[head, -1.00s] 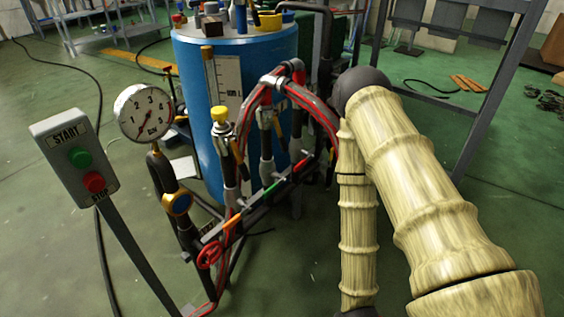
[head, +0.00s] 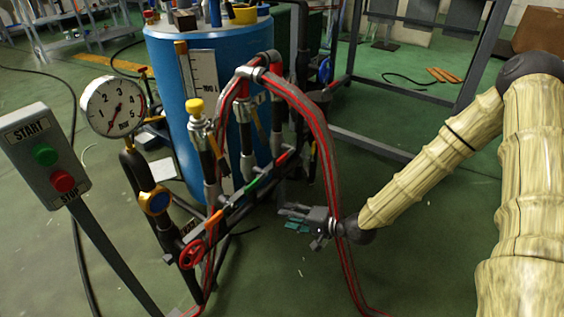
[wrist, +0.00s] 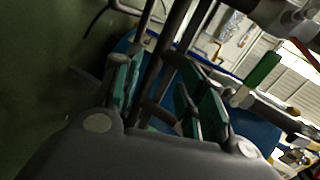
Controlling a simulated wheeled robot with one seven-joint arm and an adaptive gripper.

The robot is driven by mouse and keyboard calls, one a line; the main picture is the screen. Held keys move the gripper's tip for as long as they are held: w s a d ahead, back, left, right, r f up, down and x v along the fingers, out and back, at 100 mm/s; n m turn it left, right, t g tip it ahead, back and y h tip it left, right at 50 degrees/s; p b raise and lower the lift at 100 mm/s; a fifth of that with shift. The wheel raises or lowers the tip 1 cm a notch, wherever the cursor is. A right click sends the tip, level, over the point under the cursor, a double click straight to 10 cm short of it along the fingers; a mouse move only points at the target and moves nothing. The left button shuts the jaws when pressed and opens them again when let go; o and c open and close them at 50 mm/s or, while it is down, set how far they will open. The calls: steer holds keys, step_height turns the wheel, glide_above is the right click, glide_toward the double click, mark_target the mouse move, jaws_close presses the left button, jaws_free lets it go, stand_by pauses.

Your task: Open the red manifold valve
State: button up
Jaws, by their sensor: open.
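The manifold is a sloping dark bar beside a blue tank. It carries a short red handle (head: 281,160) at its far end, a green handle (head: 258,186) in the middle and an orange handle (head: 213,225) nearer. A red handwheel (head: 192,254) is at the near lower end. My gripper (head: 290,216) is open and empty, to the right of and below the red and green handles, apart from them. In the wrist view, the open teal-padded fingers (wrist: 163,88) have dark pipes behind them. The green handle (wrist: 262,69) shows there at the right.
Red-striped hoses (head: 318,120) arch over the manifold and drop beside my gripper. The blue tank (head: 172,95) stands behind. A pressure gauge (head: 113,106) and a START/STOP box (head: 45,155) stand left. A dark metal frame (head: 385,147) is behind right. The front floor is mostly clear.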

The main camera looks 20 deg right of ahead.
mark_target(283, 160)
steer(key=w+d+r+m+t+y+b, duration=0.1)
steer(key=w+d+r+t, duration=0.1)
steer(key=w+d+r, duration=0.3)
steer(key=w+d+r+m+t+y, duration=0.1)
steer(key=d+r+t, duration=0.15)
steer(key=r, duration=0.35)
steer(key=shift+g, duration=0.35)
steer(key=b+x, duration=0.4)
steer(key=x, duration=0.5)
steer(key=shift+w+a+b, duration=0.15)
steer(key=shift+a+b, duration=0.05)
steer(key=shift+b, duration=0.1)
steer(key=shift+w+a+r, duration=0.1)
steer(key=shift+w+a, duration=0.25)
steer(key=shift+w, duration=0.15)
jaws_close()
